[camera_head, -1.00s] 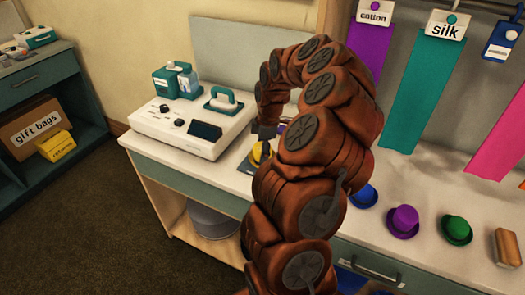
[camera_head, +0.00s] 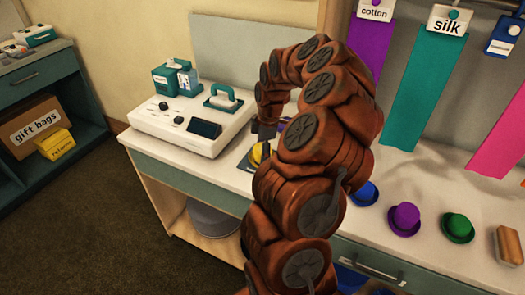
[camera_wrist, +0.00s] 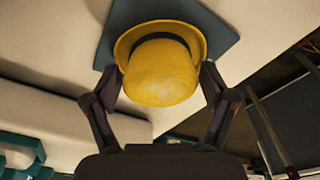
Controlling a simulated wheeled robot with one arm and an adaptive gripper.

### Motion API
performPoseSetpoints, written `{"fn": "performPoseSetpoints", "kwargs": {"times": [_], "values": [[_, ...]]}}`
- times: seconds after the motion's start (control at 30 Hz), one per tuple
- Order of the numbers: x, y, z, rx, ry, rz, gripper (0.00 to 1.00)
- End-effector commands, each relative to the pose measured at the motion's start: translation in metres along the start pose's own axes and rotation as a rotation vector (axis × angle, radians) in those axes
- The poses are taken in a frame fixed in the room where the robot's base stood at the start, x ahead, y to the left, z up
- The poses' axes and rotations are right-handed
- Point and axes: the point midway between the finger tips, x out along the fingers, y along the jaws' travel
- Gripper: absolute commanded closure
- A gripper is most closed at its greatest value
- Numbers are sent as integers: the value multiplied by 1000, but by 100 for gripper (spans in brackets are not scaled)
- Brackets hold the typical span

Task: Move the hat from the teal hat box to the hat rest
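A yellow hat (camera_wrist: 160,72) with a dark band is at the centre of the wrist view, its crown toward the camera. It also shows in the head view (camera_head: 258,154), partly hidden by my arm. My gripper (camera_wrist: 160,73) has one finger at each side of the crown, and both fingertips appear to touch it. A dark blue-grey square pad (camera_wrist: 122,18) lies beneath the hat on the white counter. Whether the hat rests on the pad or is just above it is unclear. I cannot identify a teal hat box with certainty.
A white console (camera_head: 185,128) with teal items stands left of the hat. Blue (camera_head: 365,194), purple (camera_head: 404,219) and green (camera_head: 457,227) hats and a tan block (camera_head: 508,244) line the counter at right. Cloth strips hang behind them.

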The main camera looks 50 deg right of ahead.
Motion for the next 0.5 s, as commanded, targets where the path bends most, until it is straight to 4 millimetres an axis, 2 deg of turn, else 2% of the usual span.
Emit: {"fn": "performPoseSetpoints", "kwargs": {"times": [0.1,0.5], "values": [[0,0,0,0,0,0,2],[-2,0,0,0,0,0,2]]}}
